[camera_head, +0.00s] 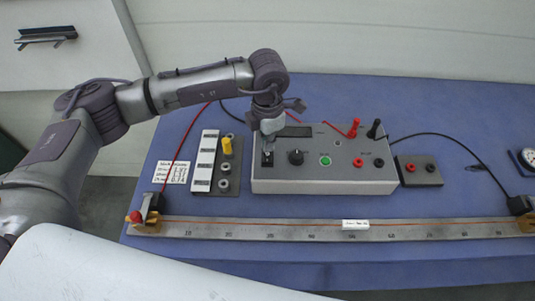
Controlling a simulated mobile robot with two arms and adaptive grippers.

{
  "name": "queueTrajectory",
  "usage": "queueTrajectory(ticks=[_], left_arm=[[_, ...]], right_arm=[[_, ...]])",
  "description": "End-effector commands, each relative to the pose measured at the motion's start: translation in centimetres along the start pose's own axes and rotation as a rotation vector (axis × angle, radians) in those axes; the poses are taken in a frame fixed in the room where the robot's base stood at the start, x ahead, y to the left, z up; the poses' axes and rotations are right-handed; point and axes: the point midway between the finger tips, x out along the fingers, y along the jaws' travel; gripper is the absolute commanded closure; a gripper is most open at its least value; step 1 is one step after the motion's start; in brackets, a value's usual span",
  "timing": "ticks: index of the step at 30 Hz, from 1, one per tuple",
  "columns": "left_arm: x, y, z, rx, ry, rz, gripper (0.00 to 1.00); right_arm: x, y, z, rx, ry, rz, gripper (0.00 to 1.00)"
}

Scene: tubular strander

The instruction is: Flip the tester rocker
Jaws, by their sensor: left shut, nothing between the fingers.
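The tester (325,182) is a grey box on the blue bench, with a dark display, a black knob, a green button and red and black terminals. Its rocker (267,159) is at the left end of the top panel, small and dark, and partly hidden by my left gripper. My left gripper (268,147) points down over the rocker with its fingers shut and nothing held. It is at or just above the rocker; I cannot tell whether it touches. Which way the rocker is tilted cannot be made out. My right gripper is not in view.
A ruled bar (290,231) with a wire and clamps runs along the front of the blue bench (425,110). Left of the tester are a plate (229,181) with a yellow plug and a white label card (176,172). A small terminal block (418,171) and a dial gauge (527,159) stand right.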

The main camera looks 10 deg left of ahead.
Motion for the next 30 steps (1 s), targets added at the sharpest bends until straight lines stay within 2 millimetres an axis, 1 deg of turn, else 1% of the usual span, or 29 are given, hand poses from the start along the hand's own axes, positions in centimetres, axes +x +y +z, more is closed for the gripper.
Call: queueTrajectory(ticks=[1, 16, 19, 30], left_arm=[[-0.7, 0.0, 0.0, 0.0, -0.001, 0.001, 1.0], [-4.6, 0.0, 0.0, -0.001, -0.002, 0.001, 1.0], [-4.9, 0.0, 0.0, -0.001, 0.0, 0.001, 1.0], [-4.8, 0.0, 0.0, -0.001, 0.0, 0.0, 1.0]], right_arm=[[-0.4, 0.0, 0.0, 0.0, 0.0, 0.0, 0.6], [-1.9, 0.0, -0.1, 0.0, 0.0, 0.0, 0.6], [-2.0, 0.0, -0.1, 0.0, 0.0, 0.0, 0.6], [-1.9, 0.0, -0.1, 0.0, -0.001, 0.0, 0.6]])
